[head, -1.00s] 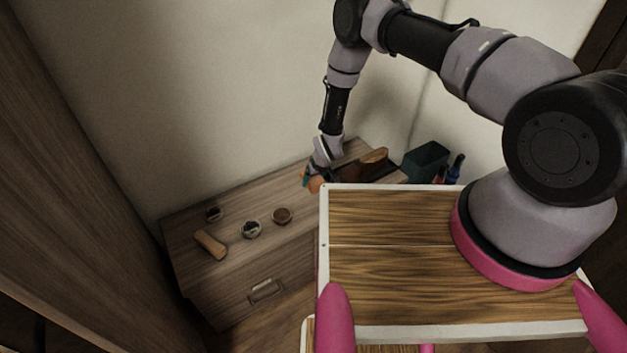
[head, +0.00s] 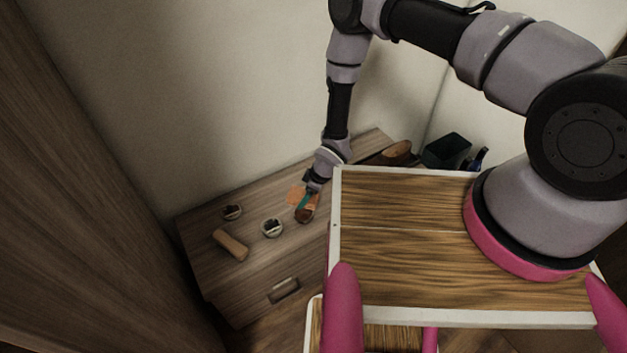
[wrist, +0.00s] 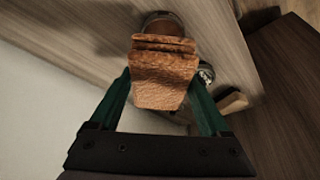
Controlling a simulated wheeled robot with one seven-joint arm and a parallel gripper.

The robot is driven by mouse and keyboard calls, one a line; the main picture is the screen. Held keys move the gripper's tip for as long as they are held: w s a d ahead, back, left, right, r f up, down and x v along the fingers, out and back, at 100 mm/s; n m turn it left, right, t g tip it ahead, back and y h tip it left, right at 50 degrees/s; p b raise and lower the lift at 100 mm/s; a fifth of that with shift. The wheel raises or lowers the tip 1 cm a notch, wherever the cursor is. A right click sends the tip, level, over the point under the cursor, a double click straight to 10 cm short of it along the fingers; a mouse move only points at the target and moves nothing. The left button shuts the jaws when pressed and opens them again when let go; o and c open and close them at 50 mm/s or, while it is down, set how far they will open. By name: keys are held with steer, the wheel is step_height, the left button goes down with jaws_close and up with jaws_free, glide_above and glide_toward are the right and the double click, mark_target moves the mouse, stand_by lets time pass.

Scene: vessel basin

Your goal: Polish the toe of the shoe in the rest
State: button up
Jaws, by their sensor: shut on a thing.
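My gripper (head: 307,201) is shut on a folded orange-brown cloth (wrist: 165,78), held between its green fingers in the wrist view. The cloth hangs over a round tin of brown polish (wrist: 163,24), which also shows in the head view (head: 304,216). I cannot tell whether the cloth touches the polish. The brown shoe (head: 398,152) lies at the right end of the wooden cabinet top, on a dark rest (head: 372,160). My own body hides part of the rest and of the shoe's surroundings.
Two more tins, one dark (head: 232,212) and one with black contents (head: 272,228), stand left of the brown one. A wooden-backed brush (head: 231,245) lies near the front edge. A dark green bin (head: 446,151) and bottles (head: 479,160) stand at right. The wall is close behind.

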mark_target(302, 212)
steer(key=shift+s+a+f, duration=0.1)
steer(key=shift+s+f, duration=0.05)
steer(key=shift+f, duration=2.8)
steer(key=shift+f, duration=0.55)
steer(key=shift+r, duration=0.1)
steer(key=shift+r, duration=3.45)
